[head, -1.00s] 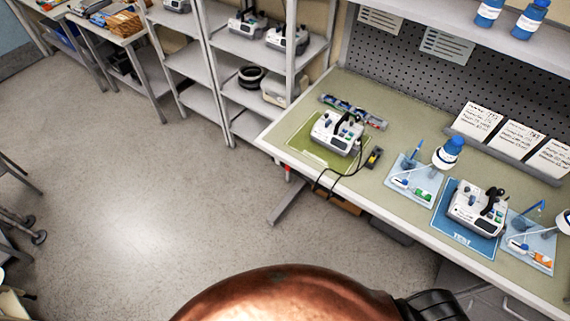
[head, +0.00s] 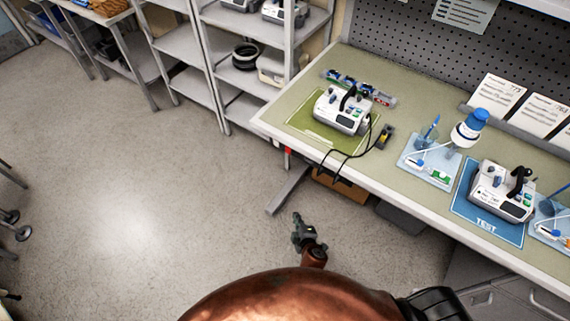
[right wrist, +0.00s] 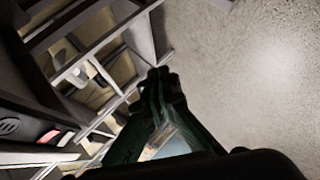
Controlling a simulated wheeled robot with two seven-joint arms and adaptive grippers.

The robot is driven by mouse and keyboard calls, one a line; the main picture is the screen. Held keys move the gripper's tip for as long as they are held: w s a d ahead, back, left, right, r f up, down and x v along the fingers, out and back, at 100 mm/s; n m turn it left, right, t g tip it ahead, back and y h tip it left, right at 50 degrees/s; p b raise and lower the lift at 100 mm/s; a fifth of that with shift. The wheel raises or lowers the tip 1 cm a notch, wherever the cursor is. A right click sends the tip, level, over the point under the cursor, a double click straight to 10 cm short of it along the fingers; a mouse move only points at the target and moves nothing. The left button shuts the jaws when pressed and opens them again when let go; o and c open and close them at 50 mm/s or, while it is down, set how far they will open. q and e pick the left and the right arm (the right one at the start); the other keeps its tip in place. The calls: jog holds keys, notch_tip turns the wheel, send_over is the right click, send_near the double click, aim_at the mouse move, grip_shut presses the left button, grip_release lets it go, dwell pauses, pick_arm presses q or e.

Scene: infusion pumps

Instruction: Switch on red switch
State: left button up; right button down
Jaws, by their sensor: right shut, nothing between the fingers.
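A small red part (head: 288,150) shows just under the front edge of the workbench near its left leg; it is too small to tell whether it is the switch or what position it is in. A red patch (right wrist: 49,136) also shows at the left of the right wrist view, beside a dark slotted piece. My right gripper (head: 298,218) is shut and empty, in the air below and in front of the bench edge, apart from the red part. Its fingers (right wrist: 160,82) meet in the right wrist view. My left gripper is not in view.
On the workbench (head: 262,118) a white pump (head: 343,111) stands on a green mat, with a black cable hanging over the front edge. Another pump (head: 500,193) stands on a blue TEST mat (head: 485,224). A cardboard box (head: 342,187) is below the bench.

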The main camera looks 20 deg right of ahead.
aim_at(288, 150)
jog(key=w+a+r+n+t+h+b, duration=0.1)
jog(key=w+a+r+t+b, duration=0.15)
jog(key=r, duration=0.75)
jog(key=w+a+r+n+t+b, duration=0.1)
jog(key=w+r+t, duration=0.15)
jog(key=r, duration=0.85)
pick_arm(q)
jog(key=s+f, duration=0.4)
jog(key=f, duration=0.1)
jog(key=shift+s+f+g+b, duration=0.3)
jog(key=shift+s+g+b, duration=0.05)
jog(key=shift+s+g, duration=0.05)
pick_arm(e)
jog(key=w+d+f, duration=0.1)
jog(key=w+d, duration=0.1)
jog(key=w, duration=0.3)
jog(key=w+d, duration=0.2)
jog(key=w, duration=0.4)
jog(key=shift+w+d+f, duration=0.25)
jog(key=shift+w+f, duration=0.05)
jog(key=shift+f, duration=0.05)
